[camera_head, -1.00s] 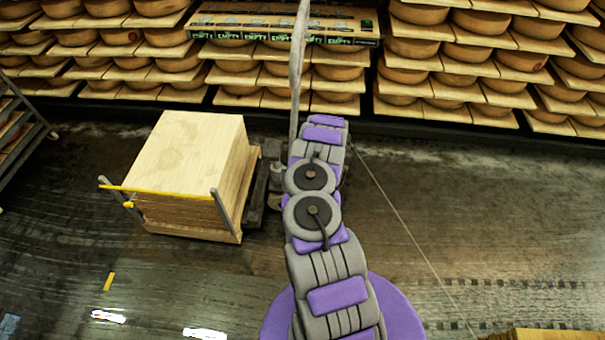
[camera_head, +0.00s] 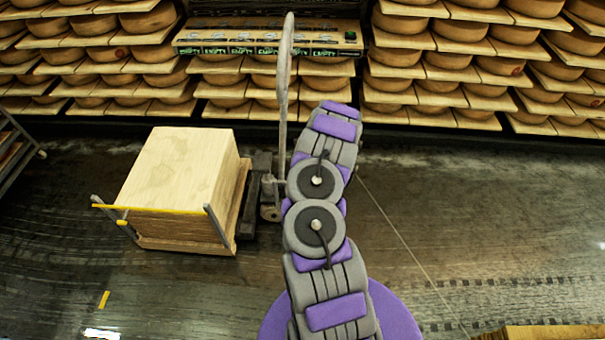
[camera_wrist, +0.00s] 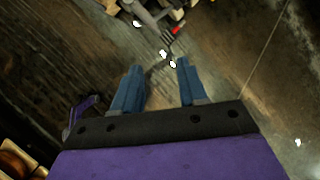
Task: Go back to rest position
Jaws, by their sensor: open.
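My gripper (camera_wrist: 156,82) shows in the wrist view with its two blue fingers apart and nothing between them. The dark floor lies beyond the fingertips. In the head view my purple and grey arm reaches up the middle of the picture; the gripper itself is hidden there behind the arm.
Shelves of cheese wheels (camera_head: 412,75) line the back, with a long box marked "EMPTY" (camera_head: 265,38) among them. A stack of pale boards (camera_head: 180,175) stands on the floor to the left, beside a pallet jack with an upright handle (camera_head: 286,75). A wooden edge (camera_head: 545,332) shows at bottom right. The floor (camera_head: 480,220) at right is mostly clear.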

